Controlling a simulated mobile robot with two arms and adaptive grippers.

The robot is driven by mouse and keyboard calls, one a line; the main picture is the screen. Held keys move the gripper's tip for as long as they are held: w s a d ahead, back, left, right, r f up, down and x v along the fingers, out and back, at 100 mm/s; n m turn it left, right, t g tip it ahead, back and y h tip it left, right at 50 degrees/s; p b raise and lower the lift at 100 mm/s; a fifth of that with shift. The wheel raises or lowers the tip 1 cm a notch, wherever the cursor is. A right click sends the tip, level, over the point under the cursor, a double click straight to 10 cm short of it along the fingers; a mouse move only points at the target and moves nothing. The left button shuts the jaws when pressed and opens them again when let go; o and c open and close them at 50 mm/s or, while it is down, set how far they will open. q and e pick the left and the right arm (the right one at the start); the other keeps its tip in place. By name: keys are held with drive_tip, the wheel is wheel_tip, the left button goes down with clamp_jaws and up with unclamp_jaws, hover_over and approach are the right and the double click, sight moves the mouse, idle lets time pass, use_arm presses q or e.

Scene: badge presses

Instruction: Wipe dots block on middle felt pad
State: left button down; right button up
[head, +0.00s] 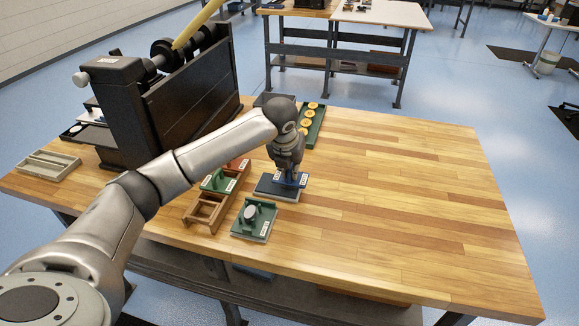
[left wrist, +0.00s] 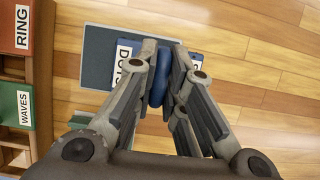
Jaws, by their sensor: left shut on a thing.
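My left gripper (head: 291,176) points down over the table and is shut on the raised blue handle of the dots block (left wrist: 160,80). The block is blue with white DOTS labels, and the fingers hide part of it. It also shows under my gripper in the head view (head: 302,181). It is over the dark grey felt pad (head: 268,193), whose bare part shows at upper left in the left wrist view (left wrist: 97,60). I cannot tell whether the block touches the pad. My right gripper is not in view.
A wooden rack (head: 203,212) left of the pad holds a green WAVES block (head: 219,182) and a red RING block (left wrist: 22,25); its near slot is empty. A green block (head: 247,226) stands in front. A black press (head: 130,115) stands left. The table's right side is clear.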

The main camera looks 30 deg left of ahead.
use_arm(q)
drive_tip(key=shift+s+a+f+b, duration=0.1)
drive_tip(key=shift+s+a+b, duration=0.2)
drive_tip(key=shift+a, duration=0.85)
drive_tip(key=shift+s+a+b, duration=0.2)
drive_tip(key=shift+s+a, duration=0.1)
drive_tip(key=shift+a, duration=0.85)
drive_tip(key=shift+s+a+f+b, duration=0.1)
drive_tip(key=shift+s+a+b, duration=0.2)
drive_tip(key=shift+a, duration=0.85)
drive_tip(key=shift+r, duration=0.2)
drive_tip(key=shift+w+r+p, duration=0.15)
drive_tip(key=shift+r+p, duration=0.55)
drive_tip(key=shift+r, duration=0.2)
wheel_tip(320, 180, up, 5)
drive_tip(key=p, duration=0.2)
drive_tip(key=shift+r+p, duration=0.1)
drive_tip(key=shift+p, duration=0.3)
